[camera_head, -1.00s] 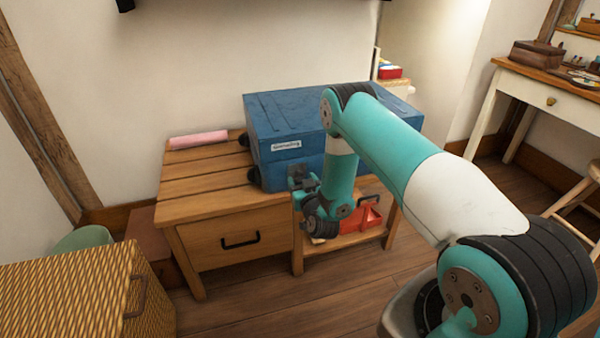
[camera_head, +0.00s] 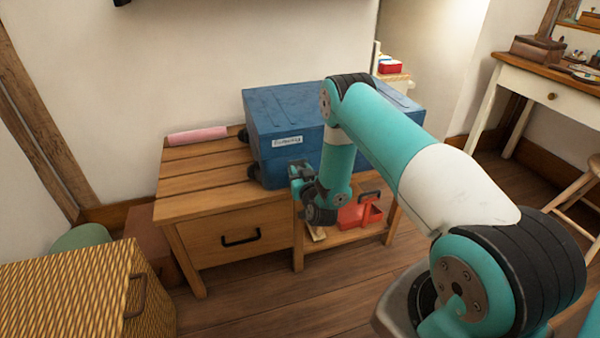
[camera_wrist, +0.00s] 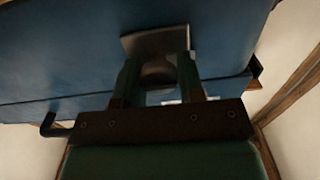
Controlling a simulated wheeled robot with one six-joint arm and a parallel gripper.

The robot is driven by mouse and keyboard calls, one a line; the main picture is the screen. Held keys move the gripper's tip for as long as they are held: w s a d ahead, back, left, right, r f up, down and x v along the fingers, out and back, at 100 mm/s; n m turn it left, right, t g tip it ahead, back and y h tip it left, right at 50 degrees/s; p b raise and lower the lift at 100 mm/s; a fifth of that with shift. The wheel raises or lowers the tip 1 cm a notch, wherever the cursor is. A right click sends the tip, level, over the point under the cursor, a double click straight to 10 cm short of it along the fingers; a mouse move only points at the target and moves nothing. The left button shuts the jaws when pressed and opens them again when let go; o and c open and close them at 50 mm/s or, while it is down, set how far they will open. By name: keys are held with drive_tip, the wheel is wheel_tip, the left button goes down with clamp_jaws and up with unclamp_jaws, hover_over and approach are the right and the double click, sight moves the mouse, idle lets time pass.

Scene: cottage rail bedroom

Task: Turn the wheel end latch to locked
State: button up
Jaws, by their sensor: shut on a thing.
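A blue case (camera_head: 285,107) with a white label (camera_head: 287,141) and black wheels (camera_head: 253,173) at its left end lies on the wooden bench. In the wrist view its blue side (camera_wrist: 60,50) fills the top, with a grey metal latch plate (camera_wrist: 135,42) on it. My gripper (camera_wrist: 158,72) has its two fingers around the dark latch (camera_wrist: 158,74) at that plate and is shut on it. In the head view my gripper (camera_head: 297,172) is at the case's front face, below the label. The latch's angle is hard to read, as my fingers partly cover it.
The slatted bench (camera_head: 195,182) has a drawer and a low shelf with a red caddy (camera_head: 360,212). A pink roll (camera_head: 198,135) lies at its back left. A wicker chest (camera_head: 70,295) stands front left, and a white desk (camera_head: 540,85) at right.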

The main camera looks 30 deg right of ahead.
drive_tip(key=m+b, duration=0.1)
drive_tip(key=m, duration=0.3)
drive_tip(key=shift+d+m, duration=0.1)
drive_tip(key=shift+m, duration=0.3)
drive_tip(key=m+b, duration=0.1)
drive_tip(key=m, duration=0.3)
drive_tip(key=shift+s+f+m, duration=0.1)
drive_tip(key=shift+f+m, duration=0.05)
drive_tip(key=shift+m, duration=0.15)
drive_tip(key=m+b, duration=0.2)
drive_tip(key=m, duration=0.2)
drive_tip(key=shift+f+m, duration=0.1)
drive_tip(key=shift+m, duration=0.2)
drive_tip(key=shift+m+b, duration=1.2)
drive_tip(key=shift+m, duration=0.7)
drive_tip(key=o, duration=0.9)
